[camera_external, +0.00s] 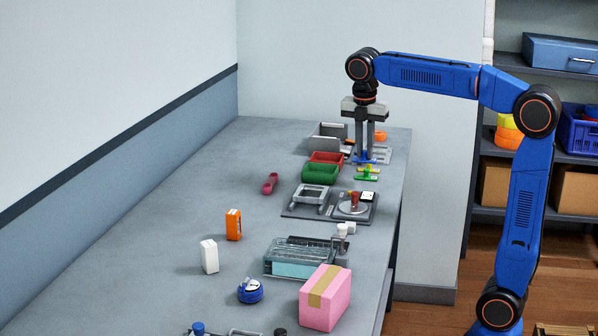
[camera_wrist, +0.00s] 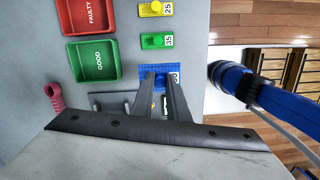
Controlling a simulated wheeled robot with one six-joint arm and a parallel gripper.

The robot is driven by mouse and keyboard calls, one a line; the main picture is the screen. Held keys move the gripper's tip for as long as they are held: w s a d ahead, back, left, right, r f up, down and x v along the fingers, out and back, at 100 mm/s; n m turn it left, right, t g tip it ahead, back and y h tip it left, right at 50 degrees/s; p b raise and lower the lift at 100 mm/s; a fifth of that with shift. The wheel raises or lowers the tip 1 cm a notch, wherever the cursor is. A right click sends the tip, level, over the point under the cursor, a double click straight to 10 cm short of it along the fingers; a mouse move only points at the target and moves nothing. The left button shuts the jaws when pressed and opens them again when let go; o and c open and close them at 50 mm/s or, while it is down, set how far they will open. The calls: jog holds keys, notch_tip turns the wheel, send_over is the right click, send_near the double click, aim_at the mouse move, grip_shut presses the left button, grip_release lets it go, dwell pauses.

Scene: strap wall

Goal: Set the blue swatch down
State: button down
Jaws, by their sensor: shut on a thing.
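The blue swatch (camera_external: 365,159) is at the fingertips of my gripper (camera_external: 365,151), over the far right part of the grey bench. In the wrist view the swatch (camera_wrist: 144,69) is a flat blue piece with a fine grid texture and a white label at its right, partly covered by the fingers. My gripper (camera_wrist: 160,79) is shut on it, with the two grey fingers on either side of its middle. I cannot tell whether its underside touches the bench.
A green piece labelled 35 (camera_wrist: 156,41) and a yellow piece labelled 25 (camera_wrist: 155,9) lie in line beside it. A green GOOD bin (camera_wrist: 92,62) and a red FAULTY bin (camera_wrist: 88,16) are to the left. The bench's right edge is close. A pink box (camera_external: 325,300) stands nearer.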

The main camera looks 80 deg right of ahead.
jog(key=shift+w+r, duration=0.1)
jog(key=shift+r, duration=0.45)
jog(key=shift+w+r, duration=0.2)
jog(key=shift+r, duration=0.1)
jog(key=w+d, duration=0.3)
jog(key=w, duration=1)
jog(key=w+d, duration=0.4)
jog(key=w, duration=0.9)
notch_tip(320, 180, down, 10)
jog(key=shift+r, duration=0.15)
jog(key=c, duration=1.7)
grip_release()
